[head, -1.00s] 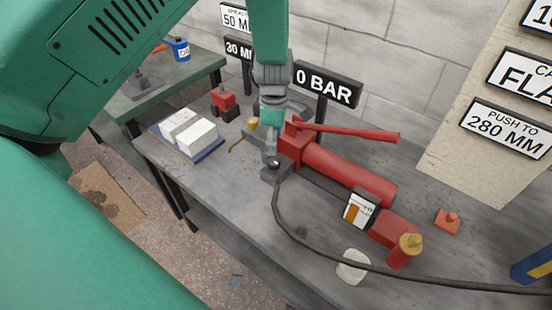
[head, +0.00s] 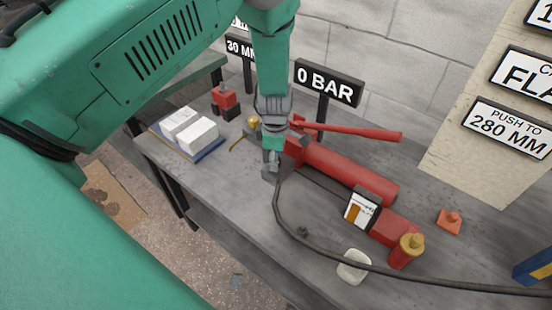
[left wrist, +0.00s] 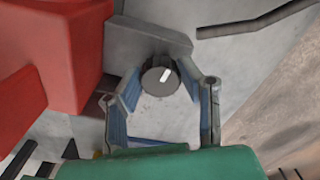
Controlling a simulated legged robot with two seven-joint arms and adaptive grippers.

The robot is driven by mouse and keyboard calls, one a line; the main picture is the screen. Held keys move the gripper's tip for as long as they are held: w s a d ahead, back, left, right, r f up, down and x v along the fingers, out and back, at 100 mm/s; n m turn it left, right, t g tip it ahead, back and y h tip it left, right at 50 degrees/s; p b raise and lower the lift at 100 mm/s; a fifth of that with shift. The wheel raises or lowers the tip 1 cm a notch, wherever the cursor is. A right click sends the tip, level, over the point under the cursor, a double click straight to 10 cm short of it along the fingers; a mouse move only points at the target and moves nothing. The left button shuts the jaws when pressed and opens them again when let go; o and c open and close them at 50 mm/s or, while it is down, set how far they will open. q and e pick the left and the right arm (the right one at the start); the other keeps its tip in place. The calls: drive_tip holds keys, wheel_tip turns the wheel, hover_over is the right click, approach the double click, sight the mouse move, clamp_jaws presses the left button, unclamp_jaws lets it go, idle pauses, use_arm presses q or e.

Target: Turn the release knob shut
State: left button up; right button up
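The release knob (left wrist: 160,76) is a dark round knob with a white line across its face, set by a grey block on the pump. In the left wrist view the white line is slanted. My left gripper (left wrist: 167,88) is open, with its blue-padded fingers on either side of the knob; I cannot tell whether they touch it. In the head view my left gripper (head: 272,160) points down at the left end of the red hand pump (head: 345,172) and hides the knob. My right gripper is not in view.
A red lever (head: 355,132) runs above the pump. A black hose (head: 285,217) curves along the bench (head: 235,190). A "0 BAR" sign (head: 327,83) stands behind. White boxes (head: 198,134), a white rag (head: 354,267) and a small red-orange piece (head: 449,220) lie around.

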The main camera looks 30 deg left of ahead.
use_arm(q)
drive_tip(key=shift+o, duration=0.2)
drive_tip(key=shift+m, duration=0.3)
drive_tip(key=m+p, duration=0.1)
drive_tip(key=m, duration=0.1)
drive_tip(key=shift+a+r+m, duration=0.1)
drive_tip(key=shift+m, duration=0.3)
drive_tip(key=m, duration=0.4)
drive_tip(key=shift+m, duration=0.3)
drive_tip(key=m+p, duration=0.1)
drive_tip(key=m, duration=0.3)
drive_tip(key=shift+w, duration=0.1)
drive_tip(key=shift+m, duration=1.9)
drive_tip(key=shift+w, duration=0.1)
drive_tip(key=o, duration=1.1)
drive_tip(key=shift+c, duration=0.2)
drive_tip(key=shift+o, duration=0.3)
